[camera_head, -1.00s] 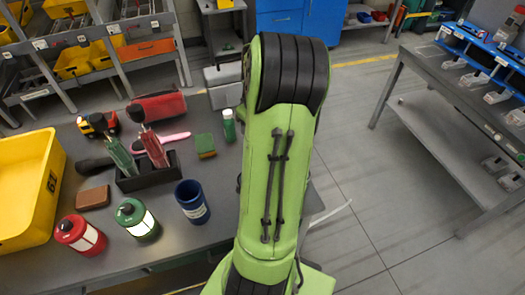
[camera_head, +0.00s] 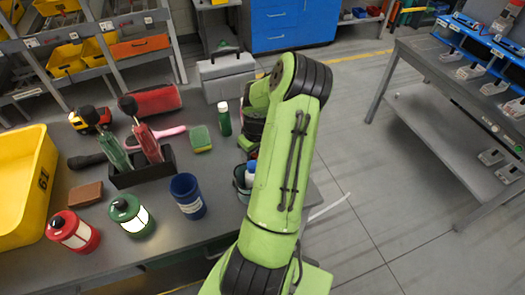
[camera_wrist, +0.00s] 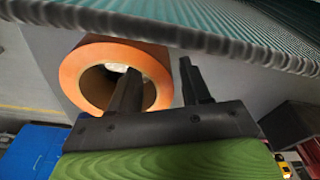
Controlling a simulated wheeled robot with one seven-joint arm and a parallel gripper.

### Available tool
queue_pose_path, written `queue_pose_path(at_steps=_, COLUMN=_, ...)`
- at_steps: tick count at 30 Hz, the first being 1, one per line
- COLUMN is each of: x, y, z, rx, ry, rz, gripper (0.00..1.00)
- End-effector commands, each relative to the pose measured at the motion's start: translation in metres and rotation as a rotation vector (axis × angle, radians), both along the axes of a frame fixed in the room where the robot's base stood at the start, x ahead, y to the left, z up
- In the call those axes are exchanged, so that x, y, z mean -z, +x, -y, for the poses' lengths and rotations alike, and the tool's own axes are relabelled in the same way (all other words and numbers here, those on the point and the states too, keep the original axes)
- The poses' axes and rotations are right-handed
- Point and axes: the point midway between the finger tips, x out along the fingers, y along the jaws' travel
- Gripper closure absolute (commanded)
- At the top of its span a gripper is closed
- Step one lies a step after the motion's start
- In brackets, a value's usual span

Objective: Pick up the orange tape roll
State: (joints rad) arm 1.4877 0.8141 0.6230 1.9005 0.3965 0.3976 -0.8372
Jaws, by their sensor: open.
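The orange tape roll (camera_wrist: 85,68) shows in the wrist view at upper left, with its round opening facing the camera. My gripper (camera_wrist: 158,70) is open and empty. Its left finger overlaps the roll's opening in the picture, and its right finger is to the right of the roll. The roll's right wall shows between the fingers; I cannot tell whether they reach its depth. In the head view I cannot make out the roll, and my arm hides part of the table.
In the wrist view, a teal ribbed surface (camera_wrist: 220,18) crosses the top close to the gripper. In the head view, the table holds a yellow bin (camera_head: 45,165), a dark tool holder (camera_head: 140,172), a blue cup (camera_head: 188,197) and a green bottle (camera_head: 224,120).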

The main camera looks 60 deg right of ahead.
Motion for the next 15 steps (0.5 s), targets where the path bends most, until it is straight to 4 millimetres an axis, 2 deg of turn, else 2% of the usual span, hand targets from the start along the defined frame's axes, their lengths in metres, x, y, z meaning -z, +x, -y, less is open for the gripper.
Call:
queue_pose_path(at_steps=5, x=-0.0006, y=0.0001, z=0.0003, rx=0.0, ry=-0.001, rz=0.001, gripper=0.53)
queue_pose_path(at_steps=12, x=-0.0008, y=0.0, z=0.0002, rx=0.0, ry=-0.001, rz=0.0, gripper=0.89)
queue_pose_path(at_steps=14, x=-0.0009, y=0.0, z=0.0002, rx=0.0, ry=-0.001, rz=0.0, gripper=0.99)
queue_pose_path(at_steps=15, x=-0.0009, y=0.0, z=0.0001, rx=0.0, ry=-0.001, rz=0.0, gripper=1.0)
